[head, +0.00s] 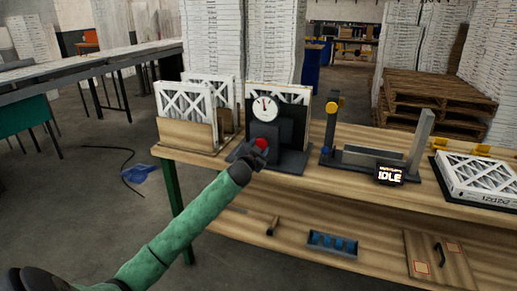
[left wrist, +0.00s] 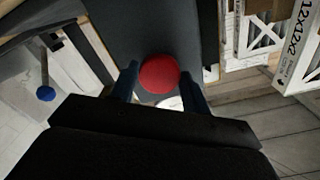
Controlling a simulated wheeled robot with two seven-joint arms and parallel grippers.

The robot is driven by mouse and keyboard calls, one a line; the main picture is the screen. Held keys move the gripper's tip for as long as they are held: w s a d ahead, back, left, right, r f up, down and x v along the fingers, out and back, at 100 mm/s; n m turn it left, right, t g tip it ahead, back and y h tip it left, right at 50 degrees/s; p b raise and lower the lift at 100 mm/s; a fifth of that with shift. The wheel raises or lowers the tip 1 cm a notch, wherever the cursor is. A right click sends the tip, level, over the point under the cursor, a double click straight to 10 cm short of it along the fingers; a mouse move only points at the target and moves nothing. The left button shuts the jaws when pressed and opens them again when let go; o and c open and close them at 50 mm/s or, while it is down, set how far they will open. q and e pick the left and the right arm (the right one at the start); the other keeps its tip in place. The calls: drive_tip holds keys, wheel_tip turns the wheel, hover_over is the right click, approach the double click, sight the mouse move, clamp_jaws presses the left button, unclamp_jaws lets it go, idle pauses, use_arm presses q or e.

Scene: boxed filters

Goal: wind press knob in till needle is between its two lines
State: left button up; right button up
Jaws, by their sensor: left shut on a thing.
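The press (head: 291,131) stands on the bench, dark grey, with a filter upright in it. Its round white dial (head: 265,108) faces me, and the needle points nearly straight up; the two lines are too small to make out. The red press knob (head: 262,143) is on the front of the press. My left gripper (head: 257,150) is at the knob. In the left wrist view the red knob (left wrist: 159,74) sits between the two fingers of my left gripper (left wrist: 160,85), which is shut on it. My right gripper is not in view.
A wooden rack (head: 187,131) with filters stands left of the press. Right of it are a frame fixture (head: 372,158), a display reading IDLE (head: 390,176) and a flat boxed filter (head: 478,178). A blue tray (head: 332,243) lies on the lower shelf.

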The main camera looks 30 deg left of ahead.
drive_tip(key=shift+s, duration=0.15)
use_arm(q)
drive_tip(key=o, duration=1)
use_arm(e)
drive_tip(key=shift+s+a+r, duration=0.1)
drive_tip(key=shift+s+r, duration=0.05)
use_arm(q)
drive_tip(key=shift+s, duration=0.1)
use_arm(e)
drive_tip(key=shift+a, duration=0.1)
use_arm(q)
drive_tip(key=shift+s+d, duration=0.1)
drive_tip(key=shift+s, duration=0.15)
drive_tip(key=shift+b+v, duration=0.5)
drive_tip(key=shift+v, duration=0.65)
drive_tip(key=b, duration=0.1)
approach(260, 146)
drive_tip(key=shift+w, duration=0.35)
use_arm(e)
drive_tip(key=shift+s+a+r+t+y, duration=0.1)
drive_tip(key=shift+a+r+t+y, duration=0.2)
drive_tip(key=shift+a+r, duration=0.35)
